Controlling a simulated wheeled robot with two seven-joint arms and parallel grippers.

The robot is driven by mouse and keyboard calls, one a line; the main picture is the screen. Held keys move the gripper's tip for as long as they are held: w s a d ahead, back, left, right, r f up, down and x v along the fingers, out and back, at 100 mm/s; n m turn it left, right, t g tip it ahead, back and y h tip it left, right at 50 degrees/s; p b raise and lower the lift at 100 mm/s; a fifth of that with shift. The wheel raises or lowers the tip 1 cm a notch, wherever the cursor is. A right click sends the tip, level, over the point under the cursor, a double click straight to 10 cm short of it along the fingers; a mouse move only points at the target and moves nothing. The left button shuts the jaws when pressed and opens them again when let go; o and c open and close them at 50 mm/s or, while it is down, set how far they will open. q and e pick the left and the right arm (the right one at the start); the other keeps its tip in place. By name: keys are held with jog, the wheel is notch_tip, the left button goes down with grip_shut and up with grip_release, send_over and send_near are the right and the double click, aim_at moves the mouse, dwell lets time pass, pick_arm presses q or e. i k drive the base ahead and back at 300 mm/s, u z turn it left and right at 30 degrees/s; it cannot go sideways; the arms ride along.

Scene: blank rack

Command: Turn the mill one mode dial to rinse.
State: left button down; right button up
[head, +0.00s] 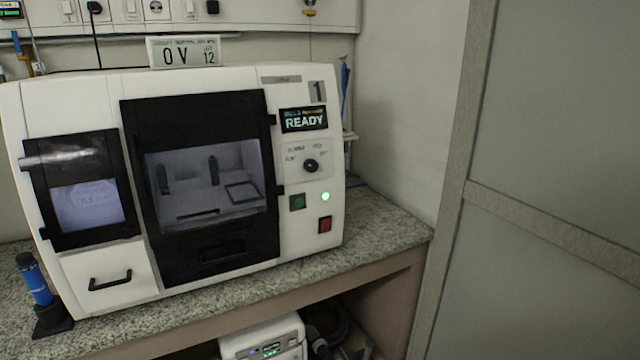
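The mill (300,244) is a white machine on a speckled counter, marked with a "1" at its upper right. Its mode dial (311,165) is a small black round knob on the right-hand panel, below a display (304,119) that reads READY. Small labels surround the dial, but they are too blurred to read, and I cannot tell which one the knob points to. Below the dial are a green button (297,202), a lit green lamp (325,197) and a red button (325,225). Neither of my grippers is in view.
The mill's black-framed doors (200,111) look shut. A blue-handled tool (38,284) stands in a black holder at the left. A sign (184,51) sits on top of the mill. Bare counter (385,235) lies to the right, before a grey partition (550,130).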

aim_at(310, 165)
jog(key=u, duration=0.55)
jog(key=i, duration=0.5)
jog(key=u, duration=0.15)
